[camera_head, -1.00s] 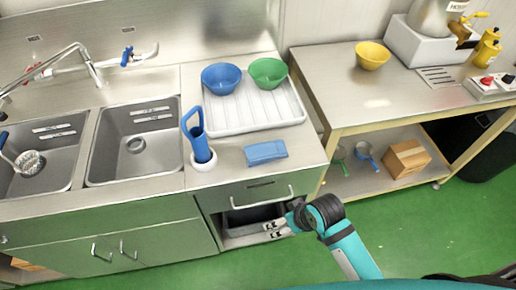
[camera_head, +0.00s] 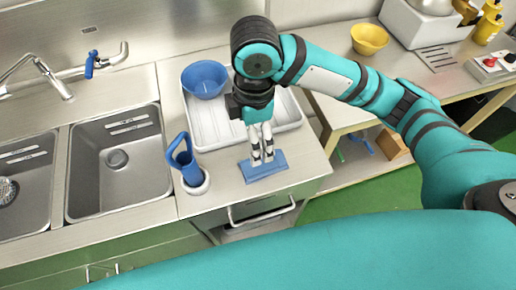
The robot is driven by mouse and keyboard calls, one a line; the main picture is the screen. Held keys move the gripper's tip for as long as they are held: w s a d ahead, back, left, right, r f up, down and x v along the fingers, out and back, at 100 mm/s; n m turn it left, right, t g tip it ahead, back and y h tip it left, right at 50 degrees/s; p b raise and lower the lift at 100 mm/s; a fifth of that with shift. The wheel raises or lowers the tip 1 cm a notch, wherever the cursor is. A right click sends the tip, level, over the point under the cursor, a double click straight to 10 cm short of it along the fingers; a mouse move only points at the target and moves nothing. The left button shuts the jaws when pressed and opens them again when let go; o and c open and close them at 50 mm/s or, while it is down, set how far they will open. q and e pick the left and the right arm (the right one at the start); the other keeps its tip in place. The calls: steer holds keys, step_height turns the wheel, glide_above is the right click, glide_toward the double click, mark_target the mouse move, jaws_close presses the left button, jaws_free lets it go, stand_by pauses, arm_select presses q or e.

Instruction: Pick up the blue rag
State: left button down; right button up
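The blue rag (camera_head: 277,169) lies on the steel counter, in front of the white drain tray. My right gripper (camera_head: 262,163) points down over it from above. Its two fingers stand close together with their tips at the rag, hiding part of its middle. I cannot tell whether the fingers are closed on the cloth. The rag appears to lie flat on the counter. My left gripper is not in view.
Left of the rag, a blue-handled tool (camera_head: 184,157) stands in a white holder (camera_head: 197,186). A blue bowl (camera_head: 204,80) sits on the white drain tray (camera_head: 206,131). Sinks (camera_head: 120,160) are at left. A yellow bowl (camera_head: 369,39) stands on the right table.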

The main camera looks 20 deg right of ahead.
steer(key=p, duration=0.1)
glide_above(257, 168)
step_height(257, 168, down, 10)
steer(key=shift+f, duration=0.7)
steer(key=f, duration=0.1)
steer(key=f+p, duration=0.1)
steer(key=f, duration=0.1)
steer(key=f+p, duration=0.1)
steer(key=shift+w+d+f, duration=0.2)
steer(key=shift+w+d, duration=0.05)
steer(key=shift+w, duration=0.05)
steer(key=shift+f, duration=0.35)
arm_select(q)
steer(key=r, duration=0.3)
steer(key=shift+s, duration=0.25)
arm_select(e)
steer(key=shift+c, duration=0.2)
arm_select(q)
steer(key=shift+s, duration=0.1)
arm_select(e)
steer(key=c, duration=1.2)
